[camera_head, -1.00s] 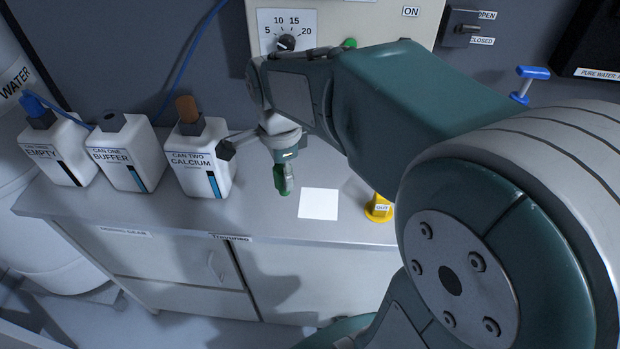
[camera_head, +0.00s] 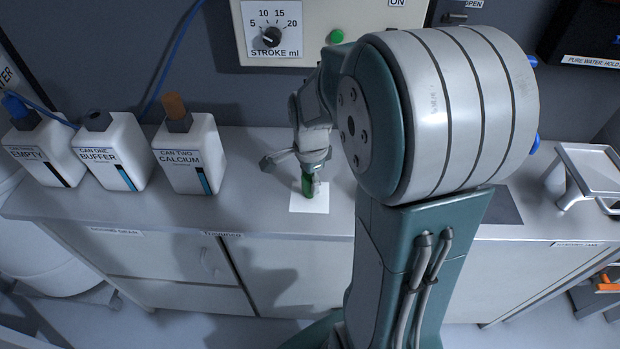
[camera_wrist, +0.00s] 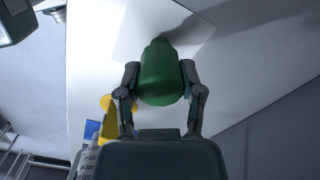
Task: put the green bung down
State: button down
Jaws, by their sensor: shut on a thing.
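The green bung (camera_wrist: 162,75) is between the two fingers of my gripper (camera_wrist: 160,88) in the wrist view, and the gripper is shut on it. In the head view the bung (camera_head: 307,186) hangs below my gripper (camera_head: 313,172), over the white square (camera_head: 312,204) on the bench. The white square also shows in the wrist view (camera_wrist: 130,40), beyond the bung's far end. I cannot tell whether the bung touches it.
Three white cans stand at the left: empty (camera_head: 48,152), buffer (camera_head: 118,150) and calcium (camera_head: 192,155), the last with a brown stopper (camera_head: 176,106). A panel with a dial (camera_head: 271,38) is behind. A metal stand (camera_head: 590,172) is at the right. A yellow piece (camera_wrist: 107,122) shows in the wrist view.

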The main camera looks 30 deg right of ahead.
jog(key=shift+f, duration=0.15)
jog(key=shift+c, duration=1.1)
grip_release()
notch_tip(320, 180, up, 12)
jog(key=s+a+r+n+t, duration=0.2)
jog(key=s+a+n+t, duration=0.3)
jog(key=s+a+n, duration=0.6)
jog(key=shift+s+r+n+t, duration=0.35)
jog(key=shift+s+n, duration=0.45)
jog(key=shift+n, duration=3.1)
